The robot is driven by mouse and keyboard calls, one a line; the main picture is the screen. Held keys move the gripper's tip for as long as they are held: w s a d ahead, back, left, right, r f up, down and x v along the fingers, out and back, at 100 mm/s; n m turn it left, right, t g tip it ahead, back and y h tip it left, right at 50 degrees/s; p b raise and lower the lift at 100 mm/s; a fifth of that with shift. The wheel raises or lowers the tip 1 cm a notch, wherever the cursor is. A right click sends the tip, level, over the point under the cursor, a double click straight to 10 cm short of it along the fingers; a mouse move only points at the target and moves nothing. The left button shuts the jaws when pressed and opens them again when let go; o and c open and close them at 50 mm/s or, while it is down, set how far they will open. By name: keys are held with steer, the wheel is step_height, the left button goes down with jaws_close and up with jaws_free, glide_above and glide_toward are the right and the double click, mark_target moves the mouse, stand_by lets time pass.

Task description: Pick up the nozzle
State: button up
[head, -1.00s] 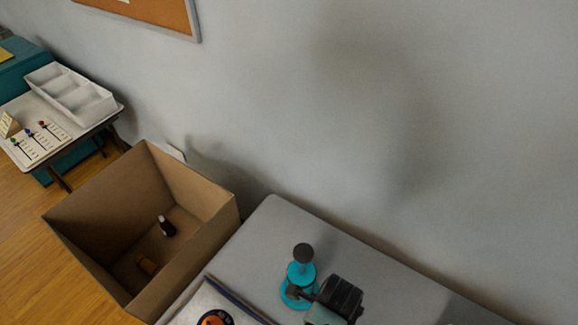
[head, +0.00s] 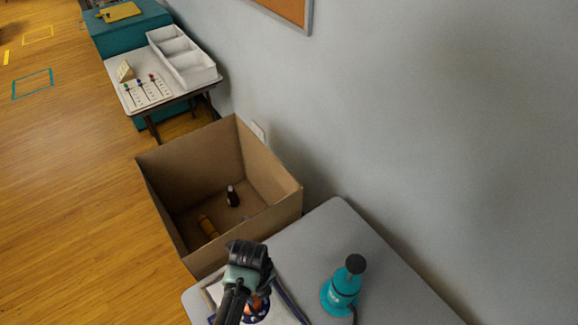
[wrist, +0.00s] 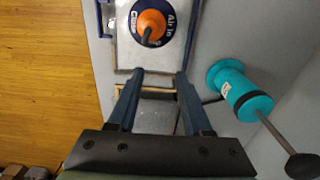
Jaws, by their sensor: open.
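The nozzle looks to be the orange cone with a dark tip (wrist: 151,25), on a round dark-blue disc on a white board marked "Air in" and "Close" in the wrist view. In the head view only a bit of orange (head: 250,306) shows beside my arm, which hides part of it. My gripper (wrist: 160,73) is open and empty in the wrist view. Its two fingers are parallel and apart, with their tips below the disc in the picture. In the head view my gripper (head: 262,275) is over the table near the board.
A teal hand pump (head: 341,292) with a black knob stands right of the board on the grey table (head: 330,228). A cardboard box (head: 272,208) holding a dark bottle (head: 233,196) and an amber item (head: 208,227) stands beyond. A wall closes the right.

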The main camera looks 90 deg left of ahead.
steer(key=s, duration=0.1)
steer(key=s+a, duration=0.2)
steer(key=shift+s+a+f+b, duration=0.1)
steer(key=shift+s+f+b, duration=0.15)
steer(key=shift+b, duration=0.1)
steer(key=shift+o, duration=1.4)
steer(key=shift+s+a, duration=0.15)
steer(key=shift+s, duration=0.2)
step_height(320, 180, down, 12)
steer(key=n+b, duration=0.3)
steer(key=n, duration=0.6)
steer(key=n+b, duration=0.3)
steer(key=n, duration=0.7)
steer(key=n+b, duration=0.3)
steer(key=n, duration=0.6)
steer(key=shift+r+n+b, duration=0.25)
steer(key=shift+n+b, duration=0.1)
steer(key=shift+n, duration=0.05)
